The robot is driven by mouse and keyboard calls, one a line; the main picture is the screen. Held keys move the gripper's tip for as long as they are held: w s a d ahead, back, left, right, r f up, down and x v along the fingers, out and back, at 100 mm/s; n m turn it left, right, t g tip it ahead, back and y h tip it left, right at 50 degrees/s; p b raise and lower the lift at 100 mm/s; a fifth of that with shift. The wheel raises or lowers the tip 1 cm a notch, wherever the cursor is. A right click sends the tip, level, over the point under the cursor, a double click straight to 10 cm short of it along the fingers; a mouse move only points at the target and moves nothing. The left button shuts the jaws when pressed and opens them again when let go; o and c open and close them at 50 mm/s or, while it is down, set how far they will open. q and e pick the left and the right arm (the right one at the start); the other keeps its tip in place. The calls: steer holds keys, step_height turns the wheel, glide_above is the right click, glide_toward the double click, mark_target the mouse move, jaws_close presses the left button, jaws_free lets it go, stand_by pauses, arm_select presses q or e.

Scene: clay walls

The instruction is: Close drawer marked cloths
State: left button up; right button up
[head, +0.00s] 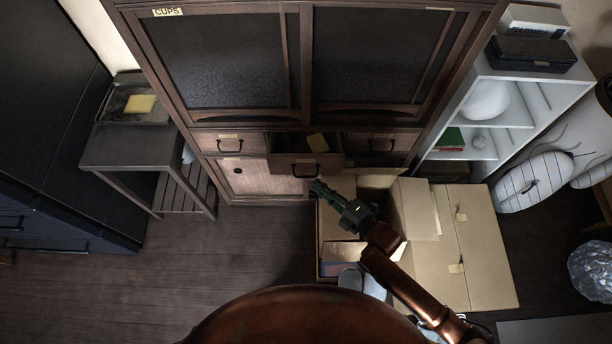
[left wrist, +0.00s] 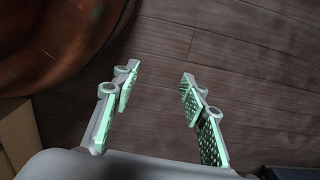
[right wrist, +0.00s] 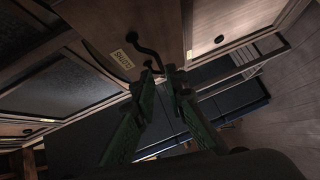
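The wooden cabinet has a row of drawers. Its middle drawer (head: 300,167) is pulled out, with a dark handle on its front and a yellow item (head: 317,142) inside. In the right wrist view a dark drawer handle (right wrist: 146,48) shows beside a yellow label (right wrist: 122,60) whose rotated word I cannot read surely. My right gripper (head: 316,187) is just in front of and below the pulled-out drawer. In the right wrist view its fingertips (right wrist: 158,72) are apart, close to the handle, with nothing between them. My left gripper (left wrist: 158,75) is open and empty above the floor, outside the head view.
The left drawer (head: 229,145) and right drawer (head: 380,144) look flush. An open cardboard box (head: 485,260) stands below and to the right, under my right arm. A side table (head: 125,148) stands left, a white shelf (head: 505,105) right. Floor at left is clear.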

arm_select(q)
step_height(320, 180, up, 6)
steer(key=w+d+b, duration=0.1)
steer(key=w+b, duration=0.1)
steer(key=shift+w+d, duration=0.3)
steer(key=shift+d, duration=0.05)
arm_select(e)
steer(key=shift+x, duration=3.45)
steer(key=shift+c, duration=0.2)
jaws_close()
